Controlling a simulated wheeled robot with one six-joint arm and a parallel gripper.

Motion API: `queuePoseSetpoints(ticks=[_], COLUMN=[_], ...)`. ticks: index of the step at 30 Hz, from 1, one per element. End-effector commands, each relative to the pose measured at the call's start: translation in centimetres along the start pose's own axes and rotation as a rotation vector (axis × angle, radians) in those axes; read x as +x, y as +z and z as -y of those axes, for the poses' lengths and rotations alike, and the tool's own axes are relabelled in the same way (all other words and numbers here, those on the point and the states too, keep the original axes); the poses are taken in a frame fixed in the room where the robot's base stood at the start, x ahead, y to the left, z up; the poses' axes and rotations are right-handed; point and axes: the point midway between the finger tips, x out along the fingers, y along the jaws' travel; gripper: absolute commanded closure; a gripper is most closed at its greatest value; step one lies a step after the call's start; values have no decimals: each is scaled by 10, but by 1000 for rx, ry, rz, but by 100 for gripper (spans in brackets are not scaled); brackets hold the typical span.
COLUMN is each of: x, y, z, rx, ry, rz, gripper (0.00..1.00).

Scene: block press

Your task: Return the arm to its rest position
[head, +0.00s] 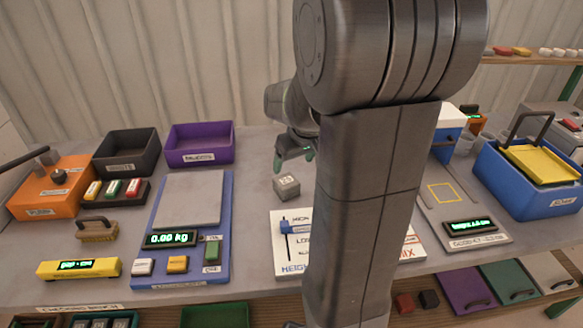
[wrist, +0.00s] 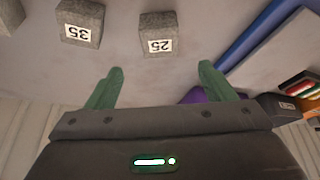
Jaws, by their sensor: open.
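My gripper (head: 296,156) is at the middle back of the bench in the head view, partly hidden by my own arm. In the wrist view my gripper (wrist: 160,85) has its two green fingers spread wide, with nothing between them. A grey block marked 25 (wrist: 162,34) stands on the bench beyond the fingertips, apart from them. A second grey block marked 35 (wrist: 81,22) is to its left. One grey block (head: 286,187) shows in the head view, just below the gripper. My arm covers the centre of the head view and hides the bench behind it.
A blue scale (head: 222,240) reading 0.00 kg is left of the blocks. A purple bin (head: 200,145), a black bin (head: 127,152) and an orange pump box (head: 52,188) stand at the back left. A blue bin (head: 497,180) holding a yellow tray (head: 540,165) is at right.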

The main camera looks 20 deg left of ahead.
Motion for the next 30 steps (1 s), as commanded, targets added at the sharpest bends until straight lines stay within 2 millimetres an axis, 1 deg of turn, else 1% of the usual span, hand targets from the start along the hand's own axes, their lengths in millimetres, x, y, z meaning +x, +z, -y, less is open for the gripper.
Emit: queuePoseSetpoints(ticks=[2, 6, 14, 17, 20, 30], x=[-5, -6, -5, -1, 10, 65], y=[0, 0, 0, 0, 1, 1], z=[0, 0, 0, 0, 0, 0], rx=[0, 0, 0, 0, 0, 0], ry=[0, 0, 0, -1, -1, -2], rz=[-1, 0, 1, 2, 4, 5], gripper=[24, 24, 24, 24, 24, 24])
